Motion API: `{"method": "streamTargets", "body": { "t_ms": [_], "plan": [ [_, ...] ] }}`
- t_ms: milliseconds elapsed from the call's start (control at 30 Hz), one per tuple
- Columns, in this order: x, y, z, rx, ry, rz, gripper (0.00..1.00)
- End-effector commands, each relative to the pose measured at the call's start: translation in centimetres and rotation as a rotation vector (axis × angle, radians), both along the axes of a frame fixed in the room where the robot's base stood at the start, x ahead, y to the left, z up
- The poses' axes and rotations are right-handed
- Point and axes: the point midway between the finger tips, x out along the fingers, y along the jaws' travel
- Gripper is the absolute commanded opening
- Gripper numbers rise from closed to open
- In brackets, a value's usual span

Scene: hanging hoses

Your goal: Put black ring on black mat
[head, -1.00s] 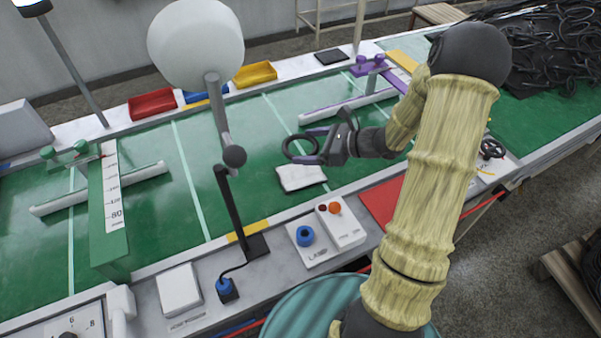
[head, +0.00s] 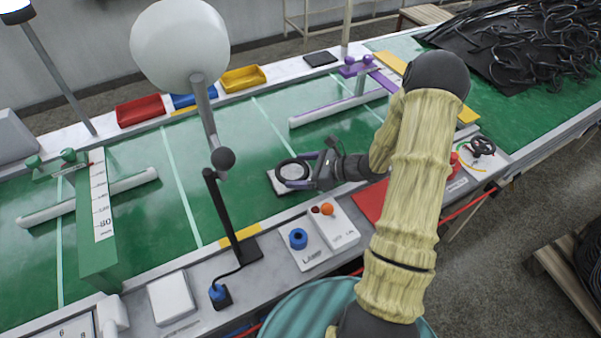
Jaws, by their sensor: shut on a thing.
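My gripper (head: 311,171) is shut on the black ring (head: 278,166) by its right side. The ring appears in front of the white pad (head: 275,184) on the green bench top. I cannot tell how high the ring is above the pad, or whether it touches it. A small flat black square, which looks like the black mat (head: 320,58), lies bare on the white back ledge, away from the gripper. Part of the pad is hidden behind the ring and gripper.
A purple-topped stand with a long pale bar (head: 335,112) lies between the gripper and the back ledge. A lamp (head: 181,45) on a jointed stand rises at left. Yellow (head: 243,79) and red (head: 141,110) trays stand along the back. Black hoses (head: 530,45) pile up at far right.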

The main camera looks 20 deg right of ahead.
Motion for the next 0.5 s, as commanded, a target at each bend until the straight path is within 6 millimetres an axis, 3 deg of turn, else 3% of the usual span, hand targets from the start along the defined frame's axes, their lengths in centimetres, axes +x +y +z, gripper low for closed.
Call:
{"method": "streamTargets", "body": {
  "t_ms": [100,467,500],
  "plan": [
    [-0.01,0.05,-1.12,0.001,-0.001,0.001,0.62],
    [0.01,0.03,-1.46,0.000,-0.002,0.002,0.62],
    [0.00,0.02,-1.42,-0.001,-0.001,0.002,0.89]
  ]
}}
